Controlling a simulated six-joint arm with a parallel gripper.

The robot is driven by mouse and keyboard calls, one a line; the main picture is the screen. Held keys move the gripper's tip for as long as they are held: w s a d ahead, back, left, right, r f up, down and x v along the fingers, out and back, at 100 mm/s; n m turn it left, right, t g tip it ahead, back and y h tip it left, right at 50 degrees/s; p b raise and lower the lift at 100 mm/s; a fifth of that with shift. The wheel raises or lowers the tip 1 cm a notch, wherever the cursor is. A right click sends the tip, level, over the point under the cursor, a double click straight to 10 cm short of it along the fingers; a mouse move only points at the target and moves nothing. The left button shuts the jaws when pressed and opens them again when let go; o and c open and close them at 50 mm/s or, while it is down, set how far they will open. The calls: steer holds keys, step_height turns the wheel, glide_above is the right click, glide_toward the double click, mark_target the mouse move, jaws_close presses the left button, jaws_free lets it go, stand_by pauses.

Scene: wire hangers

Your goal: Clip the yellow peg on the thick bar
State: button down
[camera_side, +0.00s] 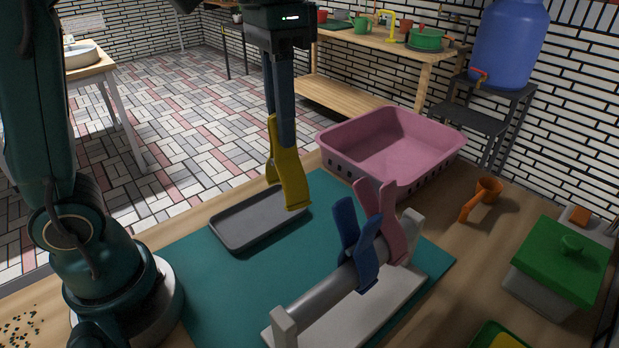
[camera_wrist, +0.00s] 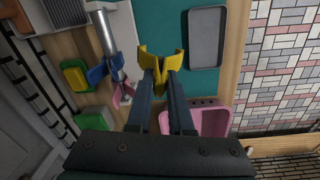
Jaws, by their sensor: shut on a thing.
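The yellow peg (camera_side: 290,178) hangs jaws-down from my gripper (camera_side: 281,138), which is shut on its upper end. In the side view it is in the air above the grey tray. In the wrist view the yellow peg (camera_wrist: 160,66) sits between my fingertips (camera_wrist: 161,88), apart from the bar. The thick grey bar (camera_side: 322,292) runs on a white stand (camera_side: 350,322) on the teal mat. A blue peg (camera_side: 362,250) and a pink peg (camera_side: 388,215) are clipped on it toward its far end. The near stretch of the bar is bare.
A grey tray (camera_side: 240,228) lies on the teal mat (camera_side: 215,290). A pink basket (camera_side: 350,150) stands behind.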

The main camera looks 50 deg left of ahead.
steer(key=s+d+r+n+h, duration=0.1)
steer(key=s+d+r, duration=0.3)
steer(key=d, duration=0.5)
steer(key=shift+s+r+n, duration=0.25)
steer(key=shift+r+n, duration=0.2)
steer(key=shift+n, duration=0.35)
steer(key=shift+d+f, duration=0.1)
steer(key=shift+f, duration=0.05)
steer(key=shift+d+f, duration=0.3)
steer(key=shift+f, duration=1.7)
steer(key=shift+d+f, duration=0.35)
steer(key=shift+f, duration=1.7)
steer(key=shift+d+f, duration=0.3)
steer(key=shift+f, duration=1.7)
jaws_free()
